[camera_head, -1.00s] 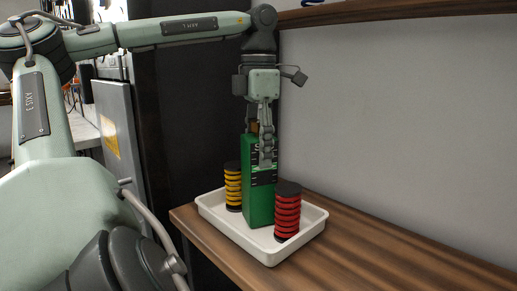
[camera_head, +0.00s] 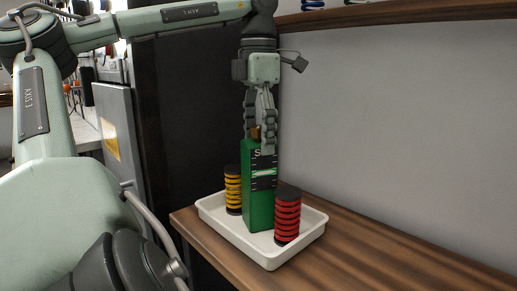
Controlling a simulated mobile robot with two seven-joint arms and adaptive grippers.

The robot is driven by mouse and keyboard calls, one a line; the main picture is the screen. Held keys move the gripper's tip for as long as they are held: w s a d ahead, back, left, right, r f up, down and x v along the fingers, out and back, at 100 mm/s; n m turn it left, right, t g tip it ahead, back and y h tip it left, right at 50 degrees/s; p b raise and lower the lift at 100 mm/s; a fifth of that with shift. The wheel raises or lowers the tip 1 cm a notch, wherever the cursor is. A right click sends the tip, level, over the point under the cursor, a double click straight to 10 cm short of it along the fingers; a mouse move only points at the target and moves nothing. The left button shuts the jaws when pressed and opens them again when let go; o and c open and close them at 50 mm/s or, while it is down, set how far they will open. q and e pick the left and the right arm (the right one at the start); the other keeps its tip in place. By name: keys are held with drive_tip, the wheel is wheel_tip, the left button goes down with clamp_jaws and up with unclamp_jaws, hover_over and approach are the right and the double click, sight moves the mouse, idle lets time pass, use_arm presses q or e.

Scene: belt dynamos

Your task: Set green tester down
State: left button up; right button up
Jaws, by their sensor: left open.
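The green tester (camera_head: 258,205) is a tall green box with black bands and white marks on its front. It stands upright in the white tray (camera_head: 270,258), between a yellow and black ringed stack (camera_head: 233,190) on the left and a red and black ringed stack (camera_head: 287,218) on the right. My left gripper (camera_head: 260,140) points down at the tester's top, with its fingers open around the top end. A small brown part shows between the fingers. My right gripper is not in view.
The tray rests on a wooden counter (camera_head: 390,255) with bare room to its right. A grey wall (camera_head: 400,130) rises behind. A wooden shelf (camera_head: 400,20) runs above, and a dark panel (camera_head: 185,120) stands to the left.

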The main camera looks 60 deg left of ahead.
use_arm(q)
wheel_tip(320, 180, up, 9)
drive_tip(key=shift+f+p, duration=0.15)
drive_tip(key=shift+p, duration=0.45)
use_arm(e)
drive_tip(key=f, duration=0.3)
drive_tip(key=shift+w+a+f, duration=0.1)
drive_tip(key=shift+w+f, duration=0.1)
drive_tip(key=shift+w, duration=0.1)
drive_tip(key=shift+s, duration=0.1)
